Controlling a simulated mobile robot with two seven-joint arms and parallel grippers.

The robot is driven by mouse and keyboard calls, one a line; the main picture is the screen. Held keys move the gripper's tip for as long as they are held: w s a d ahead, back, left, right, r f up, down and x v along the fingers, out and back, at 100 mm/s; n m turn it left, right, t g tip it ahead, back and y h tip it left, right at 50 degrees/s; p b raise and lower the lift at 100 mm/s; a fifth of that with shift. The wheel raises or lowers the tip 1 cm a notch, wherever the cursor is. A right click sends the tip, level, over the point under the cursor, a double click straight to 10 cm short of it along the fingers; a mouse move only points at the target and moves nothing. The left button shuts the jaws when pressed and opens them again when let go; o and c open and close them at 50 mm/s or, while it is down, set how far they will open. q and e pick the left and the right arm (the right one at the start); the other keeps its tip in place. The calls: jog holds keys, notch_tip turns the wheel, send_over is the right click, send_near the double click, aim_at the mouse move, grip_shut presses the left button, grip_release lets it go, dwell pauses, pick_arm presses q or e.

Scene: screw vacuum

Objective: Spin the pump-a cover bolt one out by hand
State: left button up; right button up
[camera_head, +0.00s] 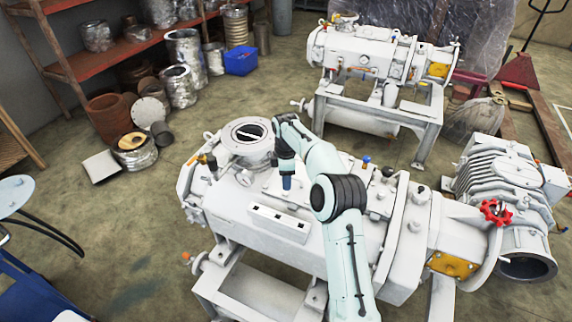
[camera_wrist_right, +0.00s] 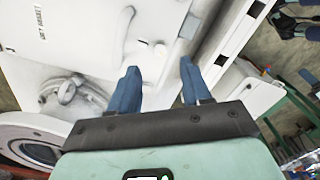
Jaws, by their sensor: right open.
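The near white pump (camera_head: 330,245) stands on a white frame in the middle of the head view. My right arm reaches over it, and the right gripper (camera_head: 287,183) points down at its top, beside a pale cover plate. In the right wrist view the two blue fingers of the right gripper (camera_wrist_right: 158,66) are apart, with nothing visibly held between them. A pale surface (camera_wrist_right: 110,40) with small dark marks and a small bolt-like spot (camera_wrist_right: 160,45) lies beyond the fingertips. I cannot tell for certain which spot is the cover bolt. My left gripper is not in view.
A white block with square holes (camera_head: 278,222) sits on the pump's front side. A round open flange (camera_head: 248,135) stands left of my gripper. A second white pump (camera_head: 370,60) is behind. A red handwheel (camera_head: 495,212) is at right. Floor to the left is partly clear.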

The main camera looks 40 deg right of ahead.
notch_tip(320, 180, up, 7)
dwell(0.3)
jog(key=shift+r, duration=0.1)
dwell(0.4)
